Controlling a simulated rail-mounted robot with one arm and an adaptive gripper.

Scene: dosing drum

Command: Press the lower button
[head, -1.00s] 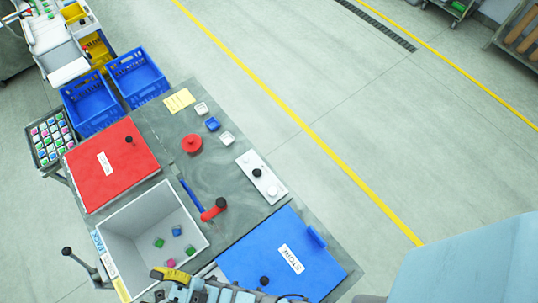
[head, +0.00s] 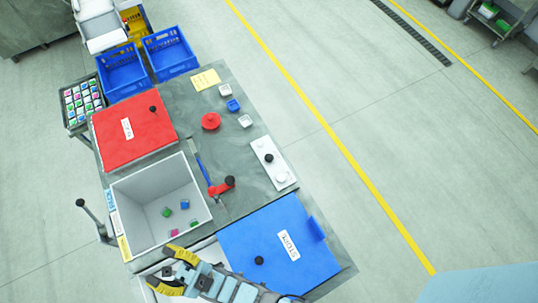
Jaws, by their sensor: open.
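A white panel (head: 273,164) lies on the grey table's right side. It bears a pale round button (head: 262,145) at its upper end, a black knob (head: 269,158) in the middle and a white round button (head: 281,177) at its lower end. My gripper (head: 160,268) is at the bottom of the head view, low and left of the panel and well apart from it. Its yellow-and-black fingers are spread, with nothing seen between them. It is over the front end of the table, below the grey bin.
Near the panel are a red-handled lever (head: 222,187), a red round knob (head: 211,121) and several small blocks.

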